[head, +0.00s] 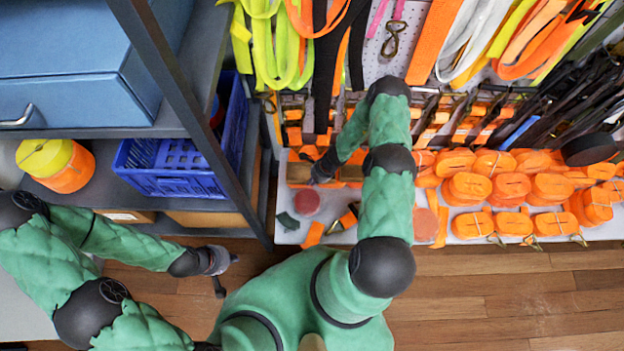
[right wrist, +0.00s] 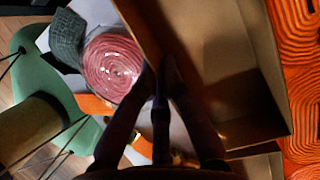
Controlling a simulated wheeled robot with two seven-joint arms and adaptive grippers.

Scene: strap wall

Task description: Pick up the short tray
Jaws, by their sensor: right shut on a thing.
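The short tray, a shallow brown cardboard box, shows in the right wrist view (right wrist: 240,45) with its open inside facing the camera. In the head view a small part of the tray (head: 298,171) shows on the white shelf, partly hidden by my right arm. My right gripper (right wrist: 163,75) is shut on the tray's near side wall; in the head view this gripper (head: 318,178) is small and dark at the tray. My left gripper (head: 222,273) hangs low above the wooden floor, away from the tray; its finger opening is unclear.
A red rolled strap (right wrist: 112,67) and a grey-green piece (right wrist: 67,38) lie beside the tray. Orange strap bundles (head: 470,187) fill the shelf to the right. A dark rack post (head: 190,110) and blue crate (head: 180,170) stand left. Straps hang above.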

